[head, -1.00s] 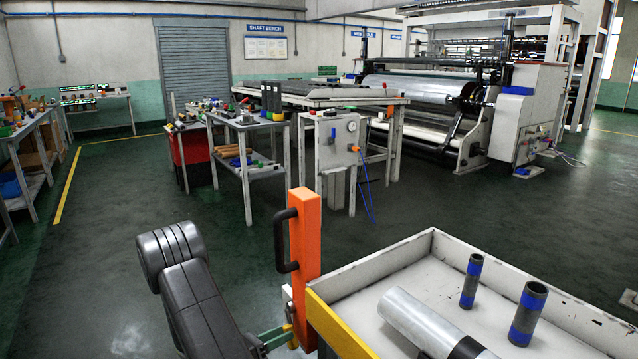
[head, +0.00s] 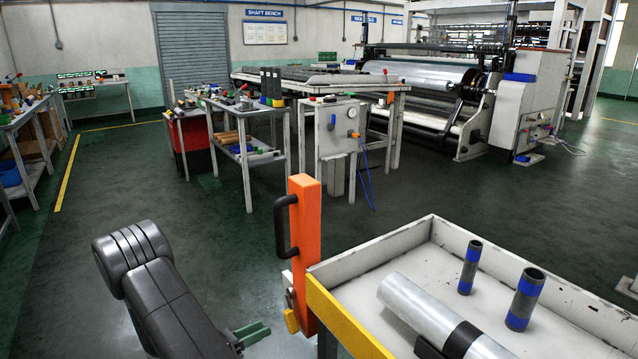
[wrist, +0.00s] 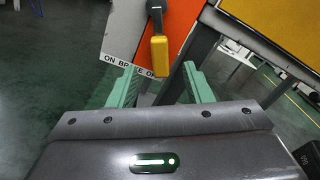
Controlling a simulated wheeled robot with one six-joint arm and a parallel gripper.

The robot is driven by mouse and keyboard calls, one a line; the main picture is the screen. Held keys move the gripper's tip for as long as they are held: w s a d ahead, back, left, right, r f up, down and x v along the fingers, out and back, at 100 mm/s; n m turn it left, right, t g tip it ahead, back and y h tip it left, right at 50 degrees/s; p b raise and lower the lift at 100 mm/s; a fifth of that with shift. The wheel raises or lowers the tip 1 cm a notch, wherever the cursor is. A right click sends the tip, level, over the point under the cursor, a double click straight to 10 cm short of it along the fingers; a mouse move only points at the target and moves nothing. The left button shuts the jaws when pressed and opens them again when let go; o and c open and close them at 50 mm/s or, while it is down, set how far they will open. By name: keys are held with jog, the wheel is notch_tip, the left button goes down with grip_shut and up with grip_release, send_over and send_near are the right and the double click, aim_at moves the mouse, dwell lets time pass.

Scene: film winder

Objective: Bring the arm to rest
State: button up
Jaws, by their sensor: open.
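My gripper (wrist: 160,88) is open, its two green fingers apart with nothing held between them. In the head view my gripper (head: 252,333) is low in the picture, left of the orange post and partly hidden by my arm. A yellow handle (wrist: 159,55) on a dark lever shows ahead of the fingers in the wrist view, by a label partly reading "ON BRAKE". It also shows in the head view (head: 291,320) at the foot of the orange post (head: 305,245). I cannot tell whether a finger touches it.
A white tray cart (head: 350,255) with a yellow edge stands at right, holding a silver roll (head: 420,305) and two blue-banded cores (head: 525,298). A black grab handle (head: 281,225) sticks out from the post. The dark floor (head: 150,205) left of the post is clear.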

aim_at(285, 318)
jog(key=x, duration=0.9)
jog(key=shift+w+d, duration=0.15)
jog(key=shift+d, duration=0.15)
jog(key=shift+w+a+f+m+b, duration=0.2)
jog(key=shift+f+m+b, duration=0.15)
jog(key=shift+b, duration=0.45)
jog(key=shift+w+a+r+m+b, duration=0.1)
jog(key=shift+w+a+m+b, duration=0.1)
jog(key=shift+m+b, duration=0.5)
jog(key=shift+r, duration=0.1)
